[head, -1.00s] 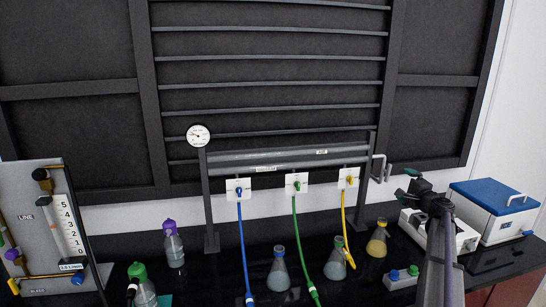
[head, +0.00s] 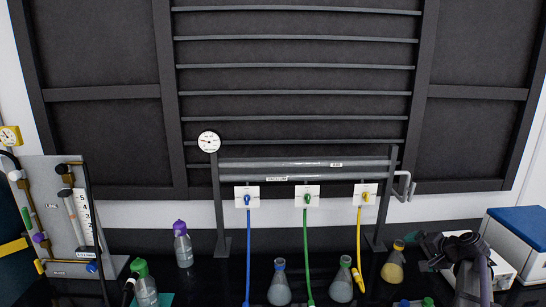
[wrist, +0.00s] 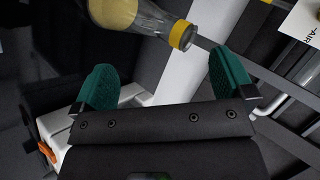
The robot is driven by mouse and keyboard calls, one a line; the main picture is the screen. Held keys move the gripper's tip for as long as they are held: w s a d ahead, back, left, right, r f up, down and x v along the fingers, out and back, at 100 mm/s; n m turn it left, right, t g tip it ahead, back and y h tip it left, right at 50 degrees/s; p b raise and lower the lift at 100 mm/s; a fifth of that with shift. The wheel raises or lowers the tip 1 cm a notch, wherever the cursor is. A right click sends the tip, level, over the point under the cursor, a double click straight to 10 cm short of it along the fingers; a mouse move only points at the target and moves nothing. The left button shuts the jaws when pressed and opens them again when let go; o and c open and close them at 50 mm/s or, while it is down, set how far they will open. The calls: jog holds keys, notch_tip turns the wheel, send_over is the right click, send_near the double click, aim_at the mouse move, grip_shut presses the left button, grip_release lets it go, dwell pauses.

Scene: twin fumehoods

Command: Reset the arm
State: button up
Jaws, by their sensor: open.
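My gripper (wrist: 165,82) shows in the wrist view with its two teal fingers spread wide and nothing between them. In the head view my arm's end (head: 426,254) is at the lower right, in front of the white device and just right of the flask with yellow liquid (head: 393,266). That flask also shows in the wrist view (wrist: 135,14), beyond the fingertips, with a yellow ring at its neck. I see no contact between the fingers and the flask.
Two grey flasks (head: 279,285) (head: 342,282) stand beside blue, green and yellow hoses from the valve rail (head: 300,165). A purple-capped bottle (head: 183,246) and green-capped bottle (head: 145,288) stand left, near a gauge panel (head: 60,215). A blue-lidded box (head: 520,235) is far right.

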jog(key=s+a+f+n+g+h, duration=0.1)
jog(key=s+a+f+n+g, duration=0.1)
jog(key=s+a, duration=0.4)
jog(key=s+a+f+n+g+h, duration=0.2)
jog(key=s+a+n+g, duration=0.2)
jog(key=a, duration=1.1)
jog(key=s+a+f+n+g+h, duration=0.1)
jog(key=s+a+f+n+g, duration=0.1)
jog(key=s+a, duration=0.8)
jog(key=shift+s+a+f+n+g, duration=0.2)
jog(key=shift+a+f+n+g, duration=0.1)
jog(key=shift+a+n+g, duration=0.55)
